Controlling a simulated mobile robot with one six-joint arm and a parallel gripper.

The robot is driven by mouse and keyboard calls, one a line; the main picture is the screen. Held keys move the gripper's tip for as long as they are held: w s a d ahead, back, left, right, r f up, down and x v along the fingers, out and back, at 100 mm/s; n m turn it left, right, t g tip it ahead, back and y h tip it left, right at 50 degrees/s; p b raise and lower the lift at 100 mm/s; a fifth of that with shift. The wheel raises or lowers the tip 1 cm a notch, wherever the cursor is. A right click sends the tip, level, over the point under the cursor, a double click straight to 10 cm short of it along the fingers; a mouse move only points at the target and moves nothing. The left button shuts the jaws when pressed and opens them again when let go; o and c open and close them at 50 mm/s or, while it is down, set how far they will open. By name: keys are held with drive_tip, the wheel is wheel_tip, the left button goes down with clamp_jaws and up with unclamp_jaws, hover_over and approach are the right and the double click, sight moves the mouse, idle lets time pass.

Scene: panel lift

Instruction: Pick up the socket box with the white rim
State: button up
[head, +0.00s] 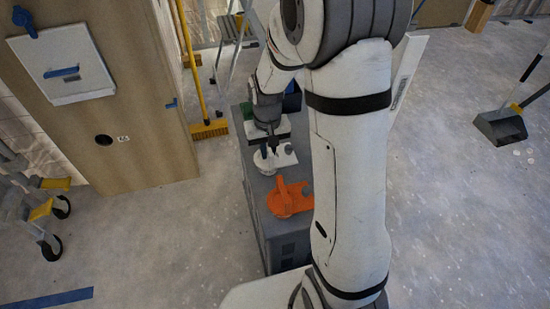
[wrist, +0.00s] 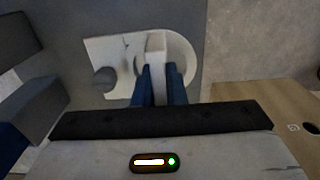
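The white-rimmed socket box (head: 267,163) sits on top of a grey cabinet, under my gripper. In the wrist view it shows as a white round body with a flat plate (wrist: 105,50) and a raised white bar (wrist: 157,42). My gripper (wrist: 160,68) points down at it, its two blue fingers apart with a narrow gap in line with the bar. Whether the fingers touch the bar cannot be made out. An orange socket box (head: 289,198) of similar shape lies on the cabinet nearer to me. My arm covers part of the cabinet top in the head view.
The grey cabinet (head: 262,222) stands on open concrete floor. A wooden panel (head: 135,95) with a white box and a dark round hole (head: 104,140) stands at left. A yellow broom (head: 208,130) leans beside it. A dustpan (head: 501,126) is at far right.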

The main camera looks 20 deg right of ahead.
clamp_jaws()
wheel_tip(320, 180, up, 10)
drive_tip(key=p, duration=0.3)
drive_tip(key=shift+p, duration=0.3)
idle(0.5)
